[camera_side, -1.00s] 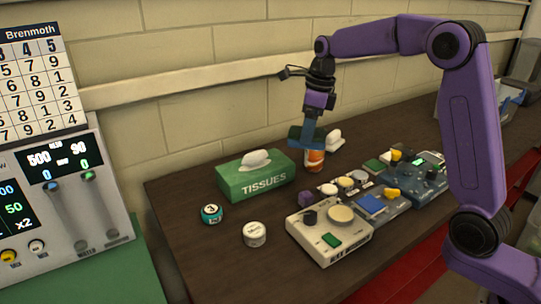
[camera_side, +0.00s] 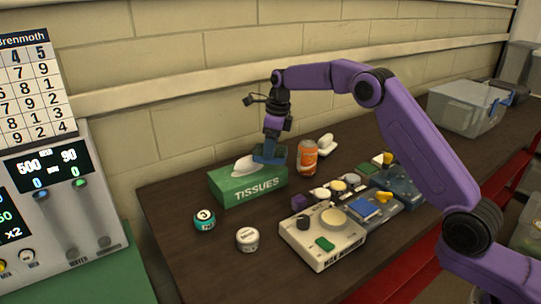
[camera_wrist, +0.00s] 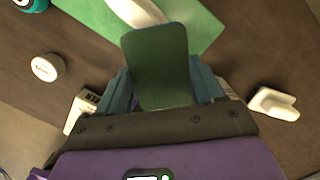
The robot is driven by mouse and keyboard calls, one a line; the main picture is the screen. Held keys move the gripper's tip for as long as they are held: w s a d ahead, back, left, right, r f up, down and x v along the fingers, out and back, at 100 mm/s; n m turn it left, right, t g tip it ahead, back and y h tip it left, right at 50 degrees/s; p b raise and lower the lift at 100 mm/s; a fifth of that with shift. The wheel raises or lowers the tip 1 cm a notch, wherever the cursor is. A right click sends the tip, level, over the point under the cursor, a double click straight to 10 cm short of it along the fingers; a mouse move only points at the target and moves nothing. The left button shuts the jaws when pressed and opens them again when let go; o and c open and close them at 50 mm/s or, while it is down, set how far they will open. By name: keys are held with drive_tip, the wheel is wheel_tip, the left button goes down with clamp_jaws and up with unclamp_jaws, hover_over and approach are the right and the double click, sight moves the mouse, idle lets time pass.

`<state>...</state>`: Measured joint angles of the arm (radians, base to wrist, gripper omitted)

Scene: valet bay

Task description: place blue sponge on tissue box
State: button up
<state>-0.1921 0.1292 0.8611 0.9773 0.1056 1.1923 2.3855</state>
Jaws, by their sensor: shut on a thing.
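The green tissue box (camera_side: 246,190), with a white tissue sticking out of its top, stands on the dark table near the wall. It also shows at the top of the wrist view (camera_wrist: 204,22). My gripper (camera_side: 268,158) is low over the box's right end, shut on the sponge (camera_wrist: 157,60). In the wrist view the sponge shows a dark green face between the two blue fingers and overlaps the box. In the side view the sponge is hard to tell from the fingers. I cannot tell whether it touches the box top.
An orange can (camera_side: 307,158) stands close to the right of the box. A teal ball (camera_side: 204,219) and white tin (camera_side: 247,239) lie in front. A cream device (camera_side: 320,240) and several gadgets fill the middle; a grey bin (camera_side: 460,106) is farther right.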

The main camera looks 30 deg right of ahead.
sight(276, 150)
drive_tip(key=shift+w+f, duration=0.15)
drive_tip(key=shift+f, duration=1.55)
drive_tip(key=shift+f, duration=0.15)
drive_tip(key=o, duration=1)
drive_tip(key=r, duration=0.4)
drive_tip(key=s+r, duration=0.1)
drive_tip(key=r, duration=0.3)
drive_tip(key=d+r, duration=0.1)
drive_tip(key=r, duration=0.3)
drive_tip(key=shift+s+d+r, duration=0.1)
drive_tip(key=shift+s, duration=0.05)
